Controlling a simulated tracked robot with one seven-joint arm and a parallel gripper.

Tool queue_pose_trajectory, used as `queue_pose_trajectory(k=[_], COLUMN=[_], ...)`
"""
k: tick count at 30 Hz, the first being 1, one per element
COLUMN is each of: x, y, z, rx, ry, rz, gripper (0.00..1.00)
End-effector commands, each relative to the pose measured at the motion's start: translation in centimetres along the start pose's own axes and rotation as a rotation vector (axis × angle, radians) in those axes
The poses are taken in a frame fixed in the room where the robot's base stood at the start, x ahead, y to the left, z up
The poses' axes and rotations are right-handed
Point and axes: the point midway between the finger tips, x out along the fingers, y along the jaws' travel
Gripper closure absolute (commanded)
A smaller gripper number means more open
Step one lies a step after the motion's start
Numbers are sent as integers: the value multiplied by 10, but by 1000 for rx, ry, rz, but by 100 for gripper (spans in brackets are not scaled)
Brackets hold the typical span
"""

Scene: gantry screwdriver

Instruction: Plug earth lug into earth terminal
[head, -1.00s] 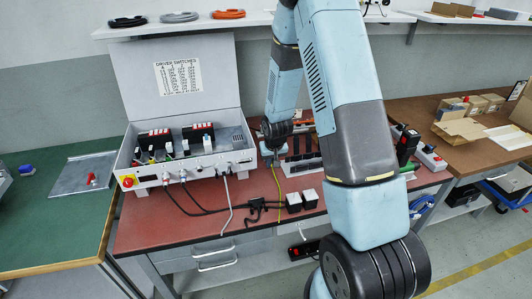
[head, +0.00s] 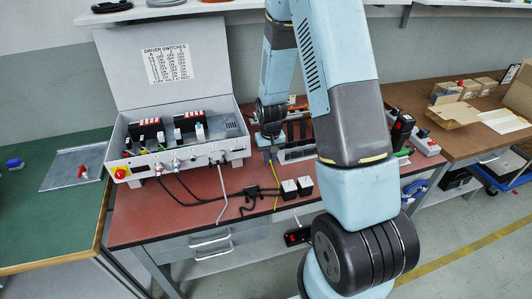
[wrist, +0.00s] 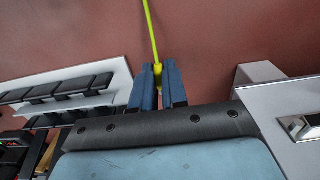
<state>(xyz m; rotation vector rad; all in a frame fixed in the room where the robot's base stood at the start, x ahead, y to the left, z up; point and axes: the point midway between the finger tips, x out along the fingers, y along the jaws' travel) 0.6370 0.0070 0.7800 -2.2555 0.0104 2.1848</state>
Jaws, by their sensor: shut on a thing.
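My gripper (wrist: 157,82) is shut on the earth lug (wrist: 157,70), a small yellow-green piece between its two blue fingers in the wrist view. The yellow-green cable runs from it up and out of the picture there. In the head view my gripper (head: 272,158) is above the red bench, right of the open control box, and the cable (head: 276,180) hangs down to the bench. The grey control box (head: 190,158) has its lid up and plugs and cables along its front. I cannot tell which socket is the earth terminal.
A red emergency button (head: 119,173) is at the box's left front. A rack (wrist: 65,95) is at the left in the wrist view.

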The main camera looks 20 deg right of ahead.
Motion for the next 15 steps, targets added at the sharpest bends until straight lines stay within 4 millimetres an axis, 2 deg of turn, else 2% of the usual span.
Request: queue_pose_trajectory(k=[5,15], x=[-2,-1], y=[-2,-4], z=[7,-17], rx=[-1,-6], ry=[-34,-32], rz=[-4,-4], gripper=[100,100])
